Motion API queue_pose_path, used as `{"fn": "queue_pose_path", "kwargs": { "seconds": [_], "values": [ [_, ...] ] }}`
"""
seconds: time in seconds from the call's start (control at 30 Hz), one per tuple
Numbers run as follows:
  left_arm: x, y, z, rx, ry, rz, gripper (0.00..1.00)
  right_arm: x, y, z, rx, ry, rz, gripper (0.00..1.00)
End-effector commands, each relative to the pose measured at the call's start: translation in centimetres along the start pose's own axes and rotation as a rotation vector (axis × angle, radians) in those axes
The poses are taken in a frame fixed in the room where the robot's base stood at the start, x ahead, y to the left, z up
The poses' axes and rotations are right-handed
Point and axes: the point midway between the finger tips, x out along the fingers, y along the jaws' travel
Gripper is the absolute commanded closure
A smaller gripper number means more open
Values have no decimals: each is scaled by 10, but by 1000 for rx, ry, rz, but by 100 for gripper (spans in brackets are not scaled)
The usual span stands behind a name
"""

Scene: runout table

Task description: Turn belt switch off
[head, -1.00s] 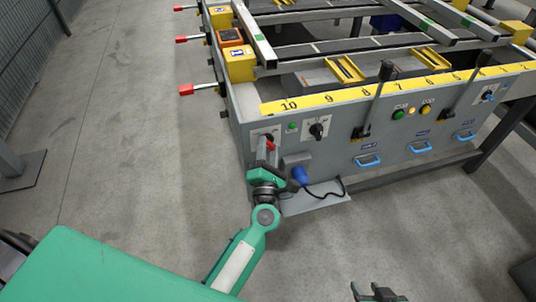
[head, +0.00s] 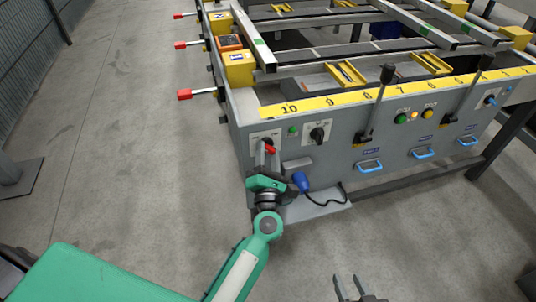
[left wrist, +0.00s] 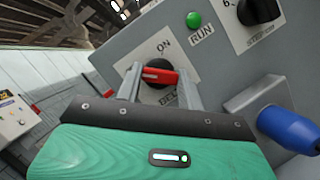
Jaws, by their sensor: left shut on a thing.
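The belt switch is a black round knob with a red handle (left wrist: 160,76) on a white plate marked ON above and partly hidden lettering below, in the left wrist view. In the head view the red handle (head: 270,150) shows at the left end of the grey front panel (head: 340,150). My left gripper (left wrist: 160,80) faces the panel, with one finger on each side of the handle, shut on it. It hides part of the plate in the head view (head: 266,160). The handle lies crosswise between the fingers. My right gripper (head: 348,287) is open and empty, low in the head view.
A green RUN light (left wrist: 194,20) and a black selector knob (head: 317,134) sit right of the switch. A blue plug (head: 301,181) with a black cable is close to my left gripper. Black levers (head: 377,100) and blue handles (head: 369,166) stand out further right.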

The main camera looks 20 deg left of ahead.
Motion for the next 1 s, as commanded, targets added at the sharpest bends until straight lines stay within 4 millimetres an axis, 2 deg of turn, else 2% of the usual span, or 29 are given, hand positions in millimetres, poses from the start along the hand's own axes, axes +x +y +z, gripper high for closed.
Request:
{"fn": "queue_pose_path", "kwargs": {
  "seconds": [0.13, 0.17, 0.23, 0.27, 0.53, 0.67, 0.77, 1.0],
  "values": [
    [-1, -2, -1, -2, 2, -4, 85, 0, 0, 0, 0, -1, 0, 64],
    [-1, -2, -1, -2, 2, -4, 56, 0, 0, 0, 0, -1, 0, 64],
    [-1, -2, -1, -2, 2, -4, 42, 0, 0, 0, 0, -1, 0, 64],
    [-1, -2, -1, -2, 2, -3, 40, 0, 0, 0, 0, -1, 0, 64],
    [-1, -1, 0, -1, 1, -2, 40, 0, 0, 0, 0, -1, 1, 64],
    [-10, -1, -1, 0, 2, -3, 40, 0, 0, 0, 0, 2, 0, 64],
    [-24, -2, -1, 0, 2, -4, 40, 1, 0, 0, 1, 11, -1, 64],
    [-78, -2, -2, 1, 2, -6, 40, 2, -5, -4, 8, 57, -13, 64]
  ]
}}
